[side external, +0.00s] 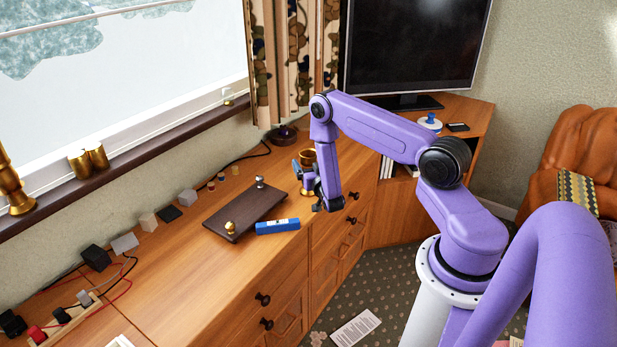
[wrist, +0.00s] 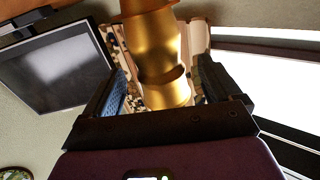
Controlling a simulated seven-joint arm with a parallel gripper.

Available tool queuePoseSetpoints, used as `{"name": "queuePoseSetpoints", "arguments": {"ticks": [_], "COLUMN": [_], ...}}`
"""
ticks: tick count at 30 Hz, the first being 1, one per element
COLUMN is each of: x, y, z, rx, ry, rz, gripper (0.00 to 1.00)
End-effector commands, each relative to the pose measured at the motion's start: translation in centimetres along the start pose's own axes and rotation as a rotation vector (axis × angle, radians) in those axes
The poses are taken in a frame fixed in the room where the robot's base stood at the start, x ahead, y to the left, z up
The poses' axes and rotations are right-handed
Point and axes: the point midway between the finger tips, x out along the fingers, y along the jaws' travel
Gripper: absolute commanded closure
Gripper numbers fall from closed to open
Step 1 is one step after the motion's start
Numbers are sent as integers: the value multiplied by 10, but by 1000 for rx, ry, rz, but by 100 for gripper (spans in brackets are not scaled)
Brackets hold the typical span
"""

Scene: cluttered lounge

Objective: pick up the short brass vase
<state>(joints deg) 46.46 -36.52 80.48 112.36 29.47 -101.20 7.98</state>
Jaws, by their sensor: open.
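A brass vase with a flared rim and narrower waist (side external: 308,157) stands near the front edge of the wooden cabinet, partly hidden by my arm. My gripper (side external: 306,180) is low beside it in the side view, and its fingers are hard to make out there. In the wrist view, the shiny brass vase (wrist: 162,55) fills the space between the two dark fingers of my open gripper (wrist: 161,72).
A dark board (side external: 245,211) with a small brass piece and a silver piece lies left of the vase. A blue box (side external: 277,226) lies in front of the board. Two brass cups (side external: 88,158) stand on the windowsill. A monitor (side external: 415,45) stands behind.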

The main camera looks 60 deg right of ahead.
Motion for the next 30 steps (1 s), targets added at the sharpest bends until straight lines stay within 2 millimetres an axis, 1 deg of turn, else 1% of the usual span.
{"name": "queuePoseSetpoints", "arguments": {"ticks": [1,3,7,11,17,18,20,21,23,24,25,26,30], "x": [8,18,32,37,37,37,37,37,37,37,37,37,38], "y": [0,-2,-2,-1,-2,-2,-2,-2,-2,-2,-2,-2,-2], "z": [0,0,0,0,0,0,0,0,0,1,1,1,-1], "rx": [4,3,3,3,2,2,2,2,2,2,2,2,4], "ry": [4,4,3,0,0,0,0,0,0,-1,-1,-1,6], "rz": [1,1,1,0,0,0,0,0,0,0,0,0,-1], "gripper": [9,9,9,9,9,22,42,55,74,87,97,100,100]}}
